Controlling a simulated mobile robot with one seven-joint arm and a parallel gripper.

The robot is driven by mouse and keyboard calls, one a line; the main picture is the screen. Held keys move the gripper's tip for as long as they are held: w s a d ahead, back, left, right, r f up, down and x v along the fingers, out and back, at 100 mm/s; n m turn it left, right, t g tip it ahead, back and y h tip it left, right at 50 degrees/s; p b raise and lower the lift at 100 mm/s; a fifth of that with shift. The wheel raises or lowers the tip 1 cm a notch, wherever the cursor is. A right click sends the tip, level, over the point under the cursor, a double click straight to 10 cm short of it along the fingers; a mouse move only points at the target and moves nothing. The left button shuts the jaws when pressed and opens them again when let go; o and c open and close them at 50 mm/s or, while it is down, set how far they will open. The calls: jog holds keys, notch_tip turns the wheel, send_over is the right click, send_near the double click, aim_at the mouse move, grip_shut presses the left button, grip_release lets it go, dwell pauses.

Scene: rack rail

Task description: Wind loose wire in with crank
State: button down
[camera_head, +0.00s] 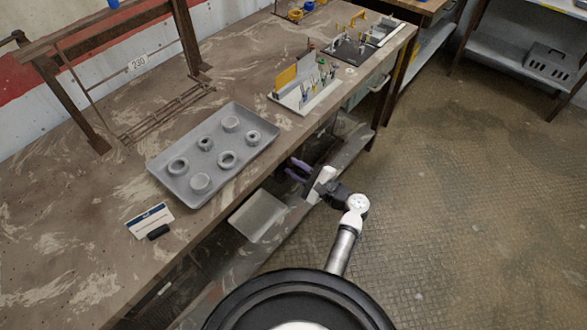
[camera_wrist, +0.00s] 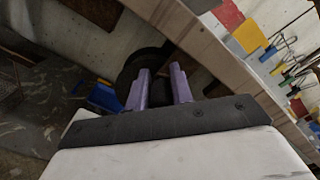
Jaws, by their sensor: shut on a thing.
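My gripper (camera_head: 299,170) has purple fingers and reaches in below the front edge of the workbench. In the wrist view its fingers (camera_wrist: 160,88) are close together on a small dark part, probably the crank's handle; the fingers mostly hide it. Just beyond the fingertips is a round black thing (camera_wrist: 146,63), perhaps the reel, in shadow under the bench edge. In the head view the crank cannot be made out clearly behind the gripper. I cannot pick out the loose wire in either view.
The workbench (camera_head: 110,235) carries a grey tray (camera_head: 157,172) of several ring-shaped parts and a tool holder (camera_head: 305,106) near the front edge. A lower shelf (camera_head: 345,160) runs under the bench close to my gripper. The floor (camera_head: 470,200) to the right is clear.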

jog(key=shift+w+d+r+m, duration=0.1)
jog(key=shift+w+d+m, duration=0.3)
jog(key=shift+m, duration=0.65)
jog(key=shift+w+d+r+m, duration=0.1)
jog(key=shift+w+d+m, duration=0.25)
jog(key=shift+m, duration=0.7)
jog(key=shift+w, duration=0.15)
jog(key=c, duration=1.3)
grip_release()
jog(key=shift+b+v, duration=2)
jog(key=shift+v, duration=4.9)
